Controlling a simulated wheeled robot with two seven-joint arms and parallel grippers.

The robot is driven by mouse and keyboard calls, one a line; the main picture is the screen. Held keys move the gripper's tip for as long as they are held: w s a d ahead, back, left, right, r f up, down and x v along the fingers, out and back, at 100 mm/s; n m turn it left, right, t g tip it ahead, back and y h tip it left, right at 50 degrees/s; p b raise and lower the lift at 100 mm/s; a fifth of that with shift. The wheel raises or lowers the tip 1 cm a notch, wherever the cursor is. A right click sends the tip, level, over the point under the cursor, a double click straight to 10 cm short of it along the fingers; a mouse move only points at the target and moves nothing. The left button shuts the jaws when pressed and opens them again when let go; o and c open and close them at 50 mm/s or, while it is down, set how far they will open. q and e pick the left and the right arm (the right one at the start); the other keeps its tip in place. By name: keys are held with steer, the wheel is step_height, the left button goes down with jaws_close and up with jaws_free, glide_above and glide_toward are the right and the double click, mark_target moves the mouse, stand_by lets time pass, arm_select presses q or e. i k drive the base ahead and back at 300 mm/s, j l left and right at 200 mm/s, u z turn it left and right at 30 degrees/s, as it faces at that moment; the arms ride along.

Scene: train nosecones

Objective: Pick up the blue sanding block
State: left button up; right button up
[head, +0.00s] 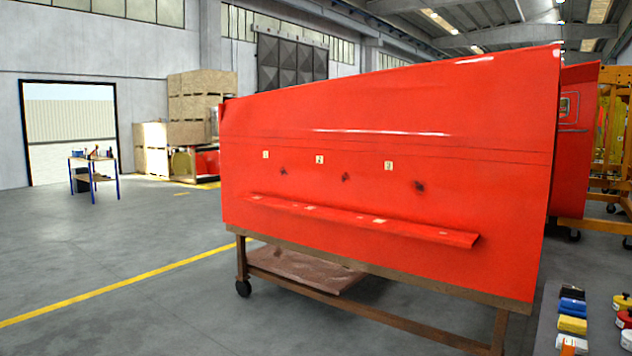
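A blue block (572,306), which looks like the blue sanding block, lies on a grey table (546,325) at the lower right of the head view. It sits in a column of small blocks, between a dark block (572,292) behind it and a yellow block (572,325) in front of it. Neither of my grippers shows in the head view, so their state and distance from the block cannot be seen.
Yellow and red round-topped tools (623,302) lie right of the blocks, partly cut off. An orange-and-white item (571,344) lies in front. A large red nosecone panel (390,170) on a wheeled wooden frame (400,318) stands left of the table. Open floor (110,255) lies further left.

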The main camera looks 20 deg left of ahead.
mark_target(574, 307)
steer(key=k, duration=0.35)
steer(key=i+j+u, duration=0.35)
steer(key=i+j, duration=0.2)
steer(key=i+j+u, duration=0.35)
steer(key=i, duration=0.2)
steer(key=i+l+z, duration=0.1)
steer(key=i+z, duration=0.3)
steer(key=i, duration=0.15)
steer(key=i+z, duration=0.35)
steer(key=i, duration=0.2)
steer(key=i+j+z, duration=0.4)
steer(key=i, duration=0.15)
steer(key=l, duration=0.1)
